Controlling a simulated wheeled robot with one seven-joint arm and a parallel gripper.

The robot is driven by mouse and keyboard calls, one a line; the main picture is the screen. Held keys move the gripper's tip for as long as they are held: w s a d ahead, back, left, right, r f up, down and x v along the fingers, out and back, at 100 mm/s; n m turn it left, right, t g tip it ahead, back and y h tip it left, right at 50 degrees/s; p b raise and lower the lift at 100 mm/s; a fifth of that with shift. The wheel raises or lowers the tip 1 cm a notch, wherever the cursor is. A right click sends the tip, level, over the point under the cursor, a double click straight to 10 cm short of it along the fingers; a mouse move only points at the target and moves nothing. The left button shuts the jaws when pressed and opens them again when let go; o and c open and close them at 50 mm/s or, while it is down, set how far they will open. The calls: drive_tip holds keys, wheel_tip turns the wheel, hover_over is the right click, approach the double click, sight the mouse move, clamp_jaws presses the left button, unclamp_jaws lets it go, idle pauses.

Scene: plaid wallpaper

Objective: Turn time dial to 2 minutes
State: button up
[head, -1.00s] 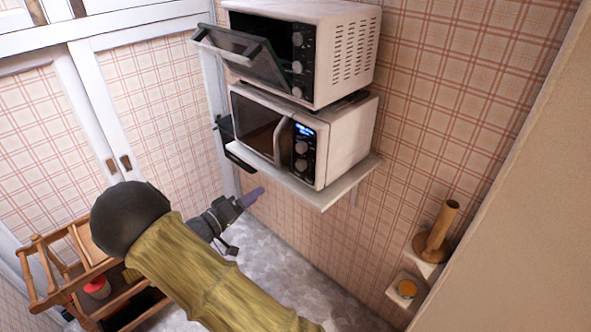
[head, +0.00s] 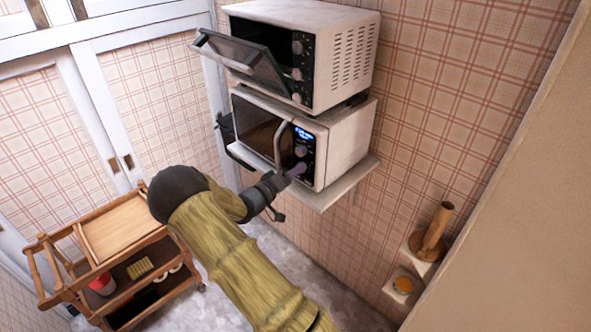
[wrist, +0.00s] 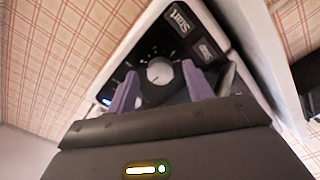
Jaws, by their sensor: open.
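The white microwave (head: 345,150) sits on a wall shelf, its door closed. Its black front panel has a lit blue display and an upper round dial (head: 301,151). The lower part of the panel is partly hidden by my gripper (head: 296,171), whose purple fingers reach up to it. In the wrist view, a round pale dial (wrist: 159,71) with markings around it shows between the two spread fingertips of my gripper (wrist: 160,74). The fingers are open, one on each side, with gaps to the dial. Start and Stop buttons (wrist: 195,35) lie beyond it. I cannot tell which dial is the time dial.
A white toaster oven (head: 340,60) stands above the microwave, its glass door (head: 240,57) tilted open. The shelf (head: 325,197) edge is just below the panel. A wooden trolley (head: 112,235) stands at left. Small shelves at right hold a wooden holder (head: 432,243).

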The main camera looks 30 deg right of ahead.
drive_tip(key=shift+w+d, duration=0.15)
drive_tip(key=shift+d, duration=0.2)
drive_tip(key=c, duration=1)
drive_tip(key=shift+o, duration=0.2)
